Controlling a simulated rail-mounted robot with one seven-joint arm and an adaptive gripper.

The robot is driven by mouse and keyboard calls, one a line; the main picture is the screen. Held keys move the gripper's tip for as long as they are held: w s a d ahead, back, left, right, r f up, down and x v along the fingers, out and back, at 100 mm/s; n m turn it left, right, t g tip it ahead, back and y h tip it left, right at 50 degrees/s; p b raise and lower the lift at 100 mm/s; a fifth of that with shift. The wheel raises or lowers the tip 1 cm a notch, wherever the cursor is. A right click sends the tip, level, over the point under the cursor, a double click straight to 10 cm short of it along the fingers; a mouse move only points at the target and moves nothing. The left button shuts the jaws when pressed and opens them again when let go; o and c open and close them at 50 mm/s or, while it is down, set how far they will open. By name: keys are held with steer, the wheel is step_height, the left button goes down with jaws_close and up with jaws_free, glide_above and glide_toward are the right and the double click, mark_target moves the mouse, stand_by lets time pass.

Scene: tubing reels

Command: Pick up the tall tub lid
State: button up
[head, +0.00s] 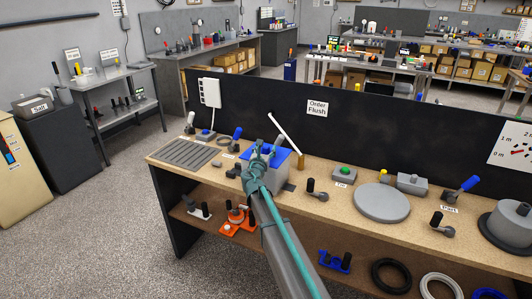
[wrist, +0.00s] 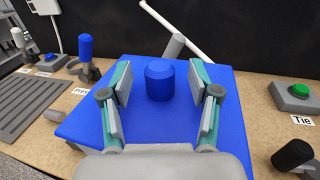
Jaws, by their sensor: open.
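The tall tub lid is a flat blue square with a round blue knob. It sits on a grey tub (head: 274,180) in the head view, where my arm covers part of it. In the wrist view the lid (wrist: 160,125) fills the middle and its knob (wrist: 160,84) stands upright between my fingers. My gripper (wrist: 161,75) is open, one finger on each side of the knob, with a gap on both sides. In the head view my gripper (head: 259,149) is over the lid.
A white bar (head: 284,132) leans behind the tub against the dark panel. A blue-handled lever (wrist: 86,55) stands left of the lid. A green button box (head: 344,173) and a black-handled lever (wrist: 293,155) are to the right. A grooved grey tray (head: 186,153) lies left.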

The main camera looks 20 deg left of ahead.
steer(key=shift+w, duration=0.2)
jaws_close()
steer(key=shift+r, duration=0.15)
